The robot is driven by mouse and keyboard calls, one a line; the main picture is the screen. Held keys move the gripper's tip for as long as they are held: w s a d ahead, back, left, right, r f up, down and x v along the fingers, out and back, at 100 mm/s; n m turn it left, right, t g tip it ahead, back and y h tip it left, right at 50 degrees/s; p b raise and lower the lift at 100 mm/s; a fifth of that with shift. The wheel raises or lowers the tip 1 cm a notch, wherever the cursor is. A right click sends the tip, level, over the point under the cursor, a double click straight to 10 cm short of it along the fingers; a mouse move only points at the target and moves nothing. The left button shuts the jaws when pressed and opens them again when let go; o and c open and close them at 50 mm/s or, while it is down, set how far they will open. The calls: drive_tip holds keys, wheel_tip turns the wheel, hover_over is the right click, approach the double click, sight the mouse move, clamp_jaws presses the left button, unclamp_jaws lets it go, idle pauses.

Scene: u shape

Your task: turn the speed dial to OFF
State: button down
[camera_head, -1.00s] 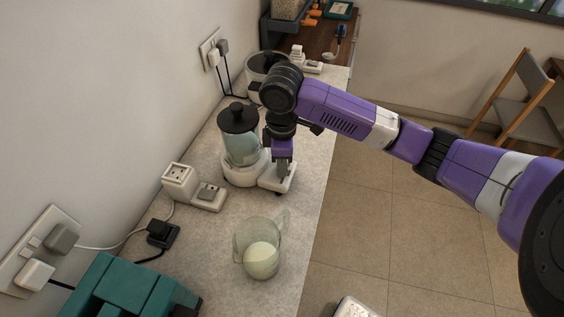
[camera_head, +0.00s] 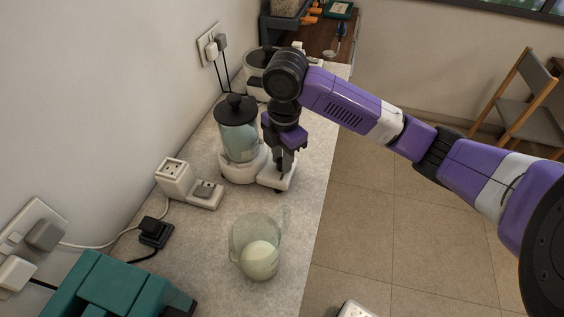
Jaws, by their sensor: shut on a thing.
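The blender (camera_head: 239,140) stands on the counter, with a dark lid, a clear jar and a white base (camera_head: 238,173). A low white control part (camera_head: 278,183) juts from the base toward the right. My gripper (camera_head: 279,172) points down onto this control part, with its fingertips at its top. It is shut on the speed dial, which is mostly hidden by the fingers. The dial's marks and its setting cannot be read from here.
A glass jug (camera_head: 258,250) with pale liquid stands nearer on the counter (camera_head: 215,235). A white socket block (camera_head: 175,177), a black plug (camera_head: 154,232) and a green case (camera_head: 115,290) are on the left. A pot-like appliance (camera_head: 257,88) stands behind the blender. Floor lies right of the counter edge.

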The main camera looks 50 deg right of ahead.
drive_tip(key=n+b, duration=0.3)
drive_tip(key=n, duration=0.1)
drive_tip(key=shift+f+n, duration=0.15)
drive_tip(key=shift+n, duration=0.25)
drive_tip(key=n+b, duration=0.2)
drive_tip(key=n, duration=0.1)
drive_tip(key=shift+d+n, duration=0.1)
drive_tip(key=shift+n, duration=0.2)
drive_tip(key=n+b, duration=0.3)
drive_tip(key=n, duration=0.1)
drive_tip(key=shift+y, duration=0.3)
drive_tip(key=shift+n+b, duration=0.7)
drive_tip(key=shift+n, duration=1.1)
drive_tip(key=shift+r, duration=0.2)
drive_tip(key=c, duration=1.1)
unclamp_jaws()
drive_tip(key=shift+c, duration=0.2)
drive_tip(key=shift+d+r, duration=0.15)
drive_tip(key=shift+r, duration=3.75)
